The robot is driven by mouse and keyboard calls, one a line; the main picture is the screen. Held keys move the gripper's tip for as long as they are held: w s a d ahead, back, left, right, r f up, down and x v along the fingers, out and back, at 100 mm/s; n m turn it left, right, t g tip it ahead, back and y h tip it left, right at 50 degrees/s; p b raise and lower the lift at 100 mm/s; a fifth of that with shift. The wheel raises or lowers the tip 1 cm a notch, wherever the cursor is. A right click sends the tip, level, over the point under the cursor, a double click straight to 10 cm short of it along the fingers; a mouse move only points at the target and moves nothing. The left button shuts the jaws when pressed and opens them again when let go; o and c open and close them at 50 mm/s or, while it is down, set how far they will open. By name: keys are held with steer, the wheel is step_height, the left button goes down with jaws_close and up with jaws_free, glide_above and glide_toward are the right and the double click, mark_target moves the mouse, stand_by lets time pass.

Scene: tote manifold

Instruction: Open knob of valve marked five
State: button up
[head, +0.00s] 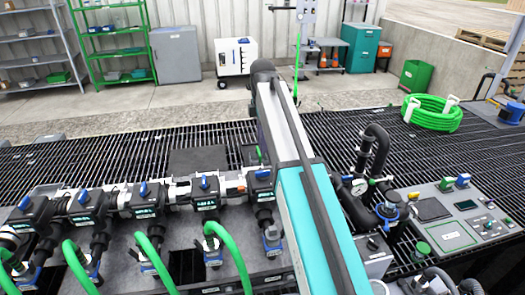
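A row of several black valves with blue knobs runs along a manifold from the left edge to the middle. Blue knobs show on a valve at the far left (25,203), a second valve (83,197), a third valve (143,190), another valve (204,184) and the rightmost valve (262,175), which is right beside my arm. The small labels on them are too small to read, so I cannot tell which is marked five. My arm crosses the middle of the view and hides what lies behind it. My gripper is not visible.
Green hoses (155,262) rise in front of the valves. Right of my arm are black pipes with a gauge (359,187) and a control panel (462,215). A coiled green hose (432,113) lies on the black grating (90,150). Shelves and cabinets stand at the back wall.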

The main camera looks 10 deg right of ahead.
steer(key=shift+r, duration=0.75)
steer(key=shift+r, duration=0.1)
